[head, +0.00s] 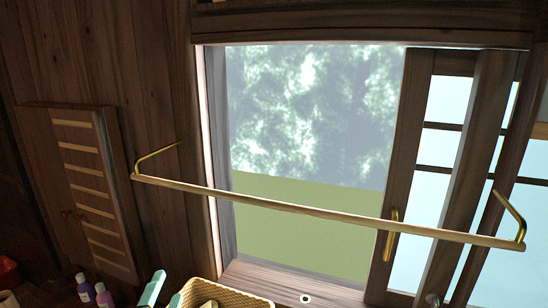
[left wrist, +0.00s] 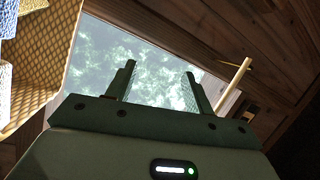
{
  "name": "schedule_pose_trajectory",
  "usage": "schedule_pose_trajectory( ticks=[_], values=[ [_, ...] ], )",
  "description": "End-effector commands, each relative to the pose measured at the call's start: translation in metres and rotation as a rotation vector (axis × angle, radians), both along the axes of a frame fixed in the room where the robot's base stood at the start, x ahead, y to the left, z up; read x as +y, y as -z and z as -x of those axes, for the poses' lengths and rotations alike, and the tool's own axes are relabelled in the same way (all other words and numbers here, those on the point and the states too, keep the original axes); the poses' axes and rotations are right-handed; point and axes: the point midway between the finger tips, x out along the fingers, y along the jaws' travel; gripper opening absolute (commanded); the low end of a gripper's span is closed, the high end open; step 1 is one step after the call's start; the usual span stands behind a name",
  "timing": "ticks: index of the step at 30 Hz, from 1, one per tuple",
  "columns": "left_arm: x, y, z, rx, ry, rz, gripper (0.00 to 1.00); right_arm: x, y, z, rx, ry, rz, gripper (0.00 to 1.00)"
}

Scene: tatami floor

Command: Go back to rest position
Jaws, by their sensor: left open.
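My left gripper (head: 163,293) shows at the bottom edge of the head view as two pale green fingertips with a gap between them. It stands beside the left end of a woven basket (head: 243,291). In the left wrist view the fingers of my left gripper (left wrist: 160,90) are apart, with nothing between them. The woven basket (left wrist: 72,48) fills the upper left there, with pale blue items near it. My right gripper is not in the head view.
A wooden rod (head: 300,210) on brass brackets crosses in front of the window (head: 310,120). A slatted wooden panel (head: 85,185) is on the left wall. Purple bottles (head: 84,288) stand at the lower left. A sliding door with a brass handle (head: 391,233) is at right.

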Motion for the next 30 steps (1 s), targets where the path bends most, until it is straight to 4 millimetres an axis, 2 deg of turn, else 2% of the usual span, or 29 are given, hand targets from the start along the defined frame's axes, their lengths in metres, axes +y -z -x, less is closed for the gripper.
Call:
schedule_pose_trajectory(
  ticks=[1,3,6,12,16,20,24,26,29,30],
  values=[
    [0.021,0.028,0.015,0.125,-0.089,0.074,0.52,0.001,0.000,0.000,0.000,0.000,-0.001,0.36],
    [0.045,0.064,0.039,0.285,-0.199,0.154,0.52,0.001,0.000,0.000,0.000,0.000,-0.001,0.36],
    [0.068,0.103,0.074,0.472,-0.321,0.229,0.52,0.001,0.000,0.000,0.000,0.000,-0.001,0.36],
    [0.095,0.155,0.146,0.769,-0.499,0.311,0.52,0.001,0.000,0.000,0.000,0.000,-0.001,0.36],
    [0.105,0.177,0.194,0.941,-0.594,0.337,0.52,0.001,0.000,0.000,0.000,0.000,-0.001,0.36],
    [0.094,0.232,0.189,1.009,-0.568,0.364,0.52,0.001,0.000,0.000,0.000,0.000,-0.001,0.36],
    [0.081,0.295,0.193,1.083,-0.542,0.406,0.52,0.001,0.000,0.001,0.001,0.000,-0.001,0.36],
    [0.076,0.324,0.198,1.120,-0.533,0.429,0.52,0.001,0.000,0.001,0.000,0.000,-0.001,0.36],
    [0.066,0.378,0.214,1.186,-0.523,0.477,0.52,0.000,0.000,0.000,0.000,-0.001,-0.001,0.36],
    [0.063,0.402,0.224,1.215,-0.521,0.500,0.52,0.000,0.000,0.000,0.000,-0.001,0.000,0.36]
  ],
)
